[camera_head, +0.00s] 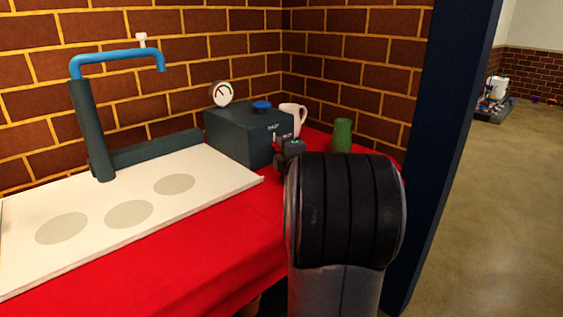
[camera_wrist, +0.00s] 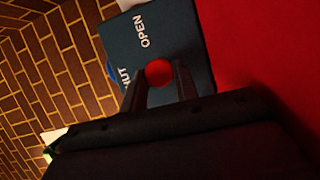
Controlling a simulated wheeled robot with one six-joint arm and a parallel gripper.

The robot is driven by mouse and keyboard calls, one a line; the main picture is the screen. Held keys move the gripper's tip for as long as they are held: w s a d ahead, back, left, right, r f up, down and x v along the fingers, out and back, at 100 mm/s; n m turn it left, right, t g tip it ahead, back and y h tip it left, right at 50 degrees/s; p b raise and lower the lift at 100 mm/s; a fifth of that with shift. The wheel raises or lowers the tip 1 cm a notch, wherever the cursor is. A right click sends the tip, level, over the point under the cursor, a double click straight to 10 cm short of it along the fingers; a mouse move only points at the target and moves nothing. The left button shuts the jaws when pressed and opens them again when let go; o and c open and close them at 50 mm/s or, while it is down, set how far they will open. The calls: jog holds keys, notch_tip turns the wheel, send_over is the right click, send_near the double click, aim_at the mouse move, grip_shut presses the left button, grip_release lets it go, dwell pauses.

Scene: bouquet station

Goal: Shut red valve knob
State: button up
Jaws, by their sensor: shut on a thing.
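The red valve knob (camera_wrist: 158,72) shows in the wrist view on the front of a dark box (camera_wrist: 170,30) lettered OPEN, with a second word partly hidden that ends in UT. My gripper (camera_wrist: 160,82) has one finger on each side of the knob and is shut on it. In the head view my gripper (camera_head: 284,157) is at the front of the dark box (camera_head: 235,137), and my arm hides the knob there. I cannot tell which way the knob points.
A pressure gauge (camera_head: 221,94) and a blue knob (camera_head: 262,106) are on the box. A white mug (camera_head: 293,119) and a green cup (camera_head: 342,135) stand behind on the red cloth (camera_head: 185,252). A blue pipe spout (camera_head: 118,57) rises over the white board (camera_head: 95,205). A dark post (camera_head: 445,120) stands at right.

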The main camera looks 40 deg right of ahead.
jog(key=shift+n+b, duration=0.3)
jog(key=shift+b, duration=0.15)
jog(key=o, duration=0.9)
jog(key=shift+o, duration=0.2)
jog(key=shift+s, duration=0.1)
jog(key=p+v, duration=0.2)
jog(key=v, duration=0.7)
jog(key=shift+s, duration=0.1)
jog(key=shift+s+a+f, duration=0.1)
jog(key=shift+s+a, duration=0.2)
jog(key=shift+s, duration=0.4)
jog(key=shift+w, duration=0.1)
